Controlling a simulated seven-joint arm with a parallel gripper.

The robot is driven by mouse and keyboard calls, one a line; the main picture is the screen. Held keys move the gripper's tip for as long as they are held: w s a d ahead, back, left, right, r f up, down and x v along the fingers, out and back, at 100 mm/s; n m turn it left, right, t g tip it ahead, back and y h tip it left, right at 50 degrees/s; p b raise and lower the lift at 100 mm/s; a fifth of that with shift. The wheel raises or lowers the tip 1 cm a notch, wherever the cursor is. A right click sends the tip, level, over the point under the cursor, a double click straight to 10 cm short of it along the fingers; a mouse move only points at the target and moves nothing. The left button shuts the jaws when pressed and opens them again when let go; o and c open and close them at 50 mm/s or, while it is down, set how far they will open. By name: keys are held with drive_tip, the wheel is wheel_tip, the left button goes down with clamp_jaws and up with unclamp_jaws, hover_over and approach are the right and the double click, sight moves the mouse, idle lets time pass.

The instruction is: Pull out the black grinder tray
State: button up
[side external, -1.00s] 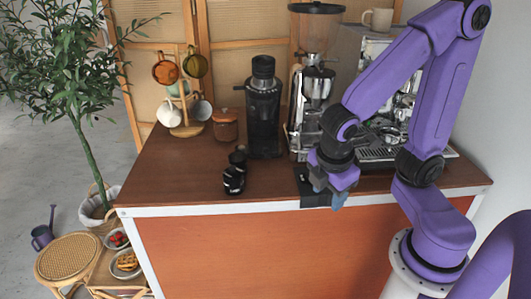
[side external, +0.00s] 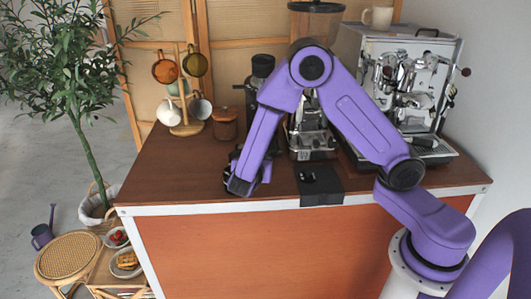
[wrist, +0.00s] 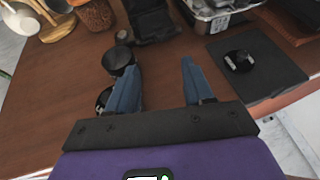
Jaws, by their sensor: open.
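The black grinder (side external: 262,67) stands at the back of the counter, mostly hidden behind my arm. In the wrist view its black base with a flat front part (wrist: 155,32) shows at the top, ahead of my fingers; I cannot clearly tell the tray from the base. My gripper (wrist: 158,65) is open and empty, its two blue fingers apart over bare wood. In the side view my gripper (side external: 240,187) is low near the counter's front left. Black round pieces (wrist: 119,58) are close beside the left finger.
A chrome grinder (side external: 309,138) and an espresso machine (side external: 400,80) stand to the right. A black mat (side external: 322,194) with a small black piece lies at the front edge. A brown jar (side external: 225,124) and mug stand (side external: 186,128) are at back left.

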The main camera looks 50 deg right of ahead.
drive_tip(key=x, duration=1.6)
drive_tip(key=shift+f, duration=0.15)
drive_tip(key=shift+c, duration=0.3)
